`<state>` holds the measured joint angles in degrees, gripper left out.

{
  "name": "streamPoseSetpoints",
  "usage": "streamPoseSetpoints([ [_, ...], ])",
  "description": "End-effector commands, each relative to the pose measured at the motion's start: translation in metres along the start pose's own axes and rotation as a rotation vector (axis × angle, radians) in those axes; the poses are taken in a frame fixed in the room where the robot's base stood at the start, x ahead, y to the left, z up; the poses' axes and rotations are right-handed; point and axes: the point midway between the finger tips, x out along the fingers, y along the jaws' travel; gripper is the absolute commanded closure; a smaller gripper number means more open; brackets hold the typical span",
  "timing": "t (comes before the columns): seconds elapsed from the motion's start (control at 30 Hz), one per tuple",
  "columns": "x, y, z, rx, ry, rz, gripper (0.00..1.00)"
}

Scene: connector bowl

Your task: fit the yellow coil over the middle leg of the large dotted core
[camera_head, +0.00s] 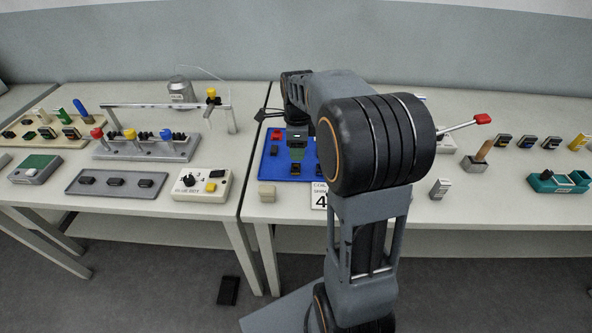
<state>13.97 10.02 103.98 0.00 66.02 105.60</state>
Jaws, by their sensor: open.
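My gripper (287,118) is at the end of my arm, above the back part of a blue tray (264,172). It is open, with one dark finger showing at left; my forearm hides much of the rest. The tray holds a red piece (277,134), several small dark pieces and a grey-green piece (297,141) below my wrist. I cannot tell which piece is the yellow coil or the large dotted core. They are too small to make out or are hidden by my arm.
The left table holds a lever panel (147,150), a switch box (201,185) and a grey tray (116,184). A red-tipped lever (482,119) and teal holder (557,182) are at right.

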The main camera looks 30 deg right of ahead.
Motion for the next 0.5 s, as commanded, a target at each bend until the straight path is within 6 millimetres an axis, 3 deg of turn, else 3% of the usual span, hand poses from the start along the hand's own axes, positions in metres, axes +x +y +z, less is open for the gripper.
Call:
streamPoseSetpoints([
  [0.1,0.014,0.0,0.0,-0.001,0.0,0.002,0.49],
  [0.37,0.029,0.0,0.0,-0.002,0.0,0.002,0.49],
  [0.5,0.049,0.001,0.001,-0.002,0.001,0.003,0.49],
])
